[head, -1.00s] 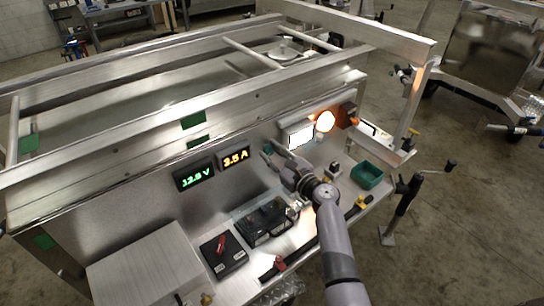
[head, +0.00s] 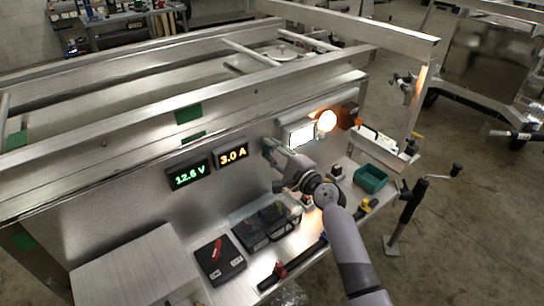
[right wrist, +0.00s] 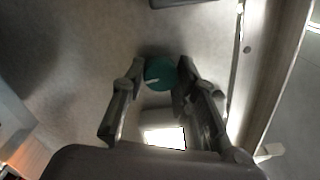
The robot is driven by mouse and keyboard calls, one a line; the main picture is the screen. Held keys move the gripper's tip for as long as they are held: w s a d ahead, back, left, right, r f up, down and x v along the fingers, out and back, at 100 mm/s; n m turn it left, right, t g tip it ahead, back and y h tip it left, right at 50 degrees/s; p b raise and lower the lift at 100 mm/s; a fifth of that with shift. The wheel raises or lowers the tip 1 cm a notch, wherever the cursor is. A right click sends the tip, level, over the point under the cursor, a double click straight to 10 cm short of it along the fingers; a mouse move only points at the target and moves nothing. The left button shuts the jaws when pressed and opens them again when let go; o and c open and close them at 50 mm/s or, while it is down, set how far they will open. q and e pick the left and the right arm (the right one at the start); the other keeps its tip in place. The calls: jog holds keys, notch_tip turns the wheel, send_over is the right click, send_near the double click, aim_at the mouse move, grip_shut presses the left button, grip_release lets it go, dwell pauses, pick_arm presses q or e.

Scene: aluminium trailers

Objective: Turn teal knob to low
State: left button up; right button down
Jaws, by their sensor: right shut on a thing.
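The teal knob (right wrist: 160,73) is on the metal panel, with a pale pointer mark on its face, seen in the right wrist view. In the head view the knob (head: 268,146) is mostly hidden by my right gripper (head: 276,154). In the right wrist view my right gripper (right wrist: 160,82) has one finger on each side of the knob and is shut on it. The green display (head: 189,175) reads 12.6 V and the amber display (head: 233,154) reads 3.0 A. My left gripper is not in view.
A lit white panel (head: 301,136) and a glowing round lamp (head: 327,121) are right of the knob.

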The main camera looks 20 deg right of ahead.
jog(key=n+b, duration=0.1)
jog(key=n, duration=0.2)
jog(key=shift+f+n+b, duration=0.1)
jog(key=shift+n+b, duration=0.2)
jog(key=shift+n, duration=0.1)
jog(key=n+b, duration=0.1)
jog(key=n, duration=0.2)
jog(key=shift+n, duration=0.3)
jog(key=n, duration=0.3)
jog(key=shift+n+b, duration=0.35)
jog(key=shift+n, duration=0.05)
jog(key=n, duration=0.3)
jog(key=shift+r, duration=0.2)
jog(key=n, duration=0.5)
jog(key=shift+p, duration=0.4)
jog(key=n+p, duration=0.1)
jog(key=n, duration=0.4)
jog(key=shift+a, duration=0.1)
jog(key=n+p, duration=0.1)
jog(key=n, duration=0.9)
jog(key=shift+f+p, duration=0.1)
jog(key=shift+p, duration=0.3)
